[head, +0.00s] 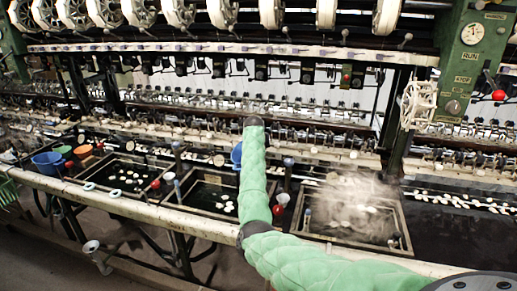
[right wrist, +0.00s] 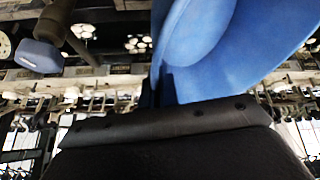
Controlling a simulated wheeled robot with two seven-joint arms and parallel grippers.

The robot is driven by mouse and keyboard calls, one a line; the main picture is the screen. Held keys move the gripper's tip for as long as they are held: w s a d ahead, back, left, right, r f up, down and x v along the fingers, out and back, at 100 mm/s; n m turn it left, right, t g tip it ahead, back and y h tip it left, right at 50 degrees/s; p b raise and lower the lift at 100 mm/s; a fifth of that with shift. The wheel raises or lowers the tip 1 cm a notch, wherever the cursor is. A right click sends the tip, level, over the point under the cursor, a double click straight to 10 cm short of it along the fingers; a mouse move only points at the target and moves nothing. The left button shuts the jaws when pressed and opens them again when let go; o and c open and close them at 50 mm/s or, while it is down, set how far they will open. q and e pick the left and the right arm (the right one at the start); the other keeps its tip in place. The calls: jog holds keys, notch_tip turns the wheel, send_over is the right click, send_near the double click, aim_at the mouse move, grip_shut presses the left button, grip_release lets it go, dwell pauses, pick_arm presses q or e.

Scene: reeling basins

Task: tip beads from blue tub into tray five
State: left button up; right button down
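In the head view my right arm, in a green quilted sleeve, reaches from the lower right to the middle; its hand is hidden behind the forearm. A blue tub (head: 236,153) shows partly at the left of that forearm. In the right wrist view a blue tub wall (right wrist: 225,50) fills the upper middle, close up, and runs down behind the dark edge of my right gripper (right wrist: 165,122), which appears shut on it. The fingertips and any beads inside are hidden. My left gripper is not in view. I cannot tell which tray is number five.
Dark basins with pale ovals stand in a row: left (head: 96,176), middle (head: 183,198) and right (head: 300,222), the last steaming. Another blue tub (head: 46,163), a green bowl (head: 63,150) and an orange bowl (head: 83,151) stand far left. Reeling machinery (head: 300,48) crosses above.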

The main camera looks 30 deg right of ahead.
jog(key=shift+d+y+p, duration=0.35)
jog(key=shift+y+p, duration=0.4)
jog(key=shift+y, duration=0.25)
jog(key=shift+f+m+y, duration=0.15)
jog(key=shift+m+y, duration=0.15)
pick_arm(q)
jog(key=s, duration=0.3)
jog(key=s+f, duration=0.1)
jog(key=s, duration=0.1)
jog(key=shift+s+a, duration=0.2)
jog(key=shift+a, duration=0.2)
